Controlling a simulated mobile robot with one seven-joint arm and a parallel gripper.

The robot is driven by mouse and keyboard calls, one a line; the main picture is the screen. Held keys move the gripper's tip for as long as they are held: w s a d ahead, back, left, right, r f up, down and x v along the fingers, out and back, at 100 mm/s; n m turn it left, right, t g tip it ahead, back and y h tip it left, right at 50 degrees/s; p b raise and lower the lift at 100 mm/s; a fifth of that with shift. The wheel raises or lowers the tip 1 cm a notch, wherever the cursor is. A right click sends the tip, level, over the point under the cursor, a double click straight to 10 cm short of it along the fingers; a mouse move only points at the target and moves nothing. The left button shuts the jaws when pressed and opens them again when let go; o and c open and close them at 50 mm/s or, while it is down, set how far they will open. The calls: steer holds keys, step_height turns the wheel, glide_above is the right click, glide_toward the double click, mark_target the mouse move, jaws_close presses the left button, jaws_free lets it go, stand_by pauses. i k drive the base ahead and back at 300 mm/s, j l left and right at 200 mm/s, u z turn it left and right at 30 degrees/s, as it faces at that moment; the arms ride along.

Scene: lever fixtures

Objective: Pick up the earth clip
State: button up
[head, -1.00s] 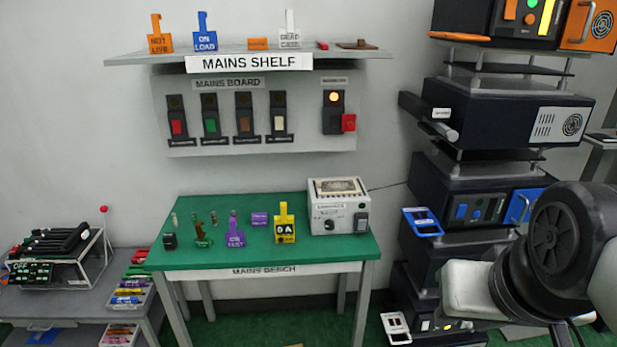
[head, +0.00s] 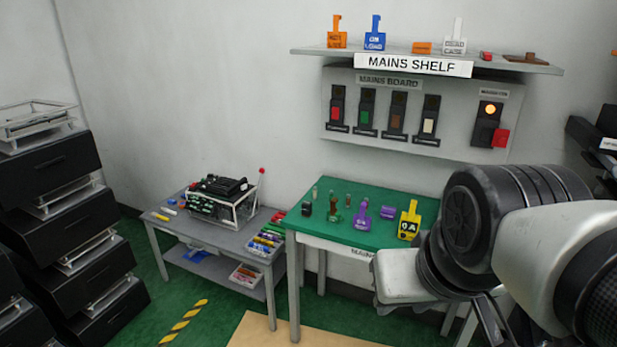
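No item is legibly marked as the earth clip. A small green piece with a brown upright part (head: 335,212) stands on the green mains bench (head: 390,240); it may be the clip, but I cannot tell. Near it are a small black block (head: 306,208), a purple tag (head: 361,215) and a yellow tag (head: 409,222) marked 0A. My arm is at the lower right, in front of the bench's right part, which it hides. Its fingertips cannot be made out, so I cannot tell whether my gripper is open or holds anything.
The mains shelf (head: 540,67) carries several tags above the mains board (head: 465,140). A grey side table (head: 170,232) with a wire-framed device (head: 222,203) stands left of the bench. Black stacked units (head: 60,215) stand far left. Green floor (head: 225,320) shows in front.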

mark_target(333, 215)
steer(key=i+l+u, duration=0.45)
steer(key=i, duration=0.2)
steer(key=i+l+u, duration=0.4)
steer(key=i+l, duration=0.2)
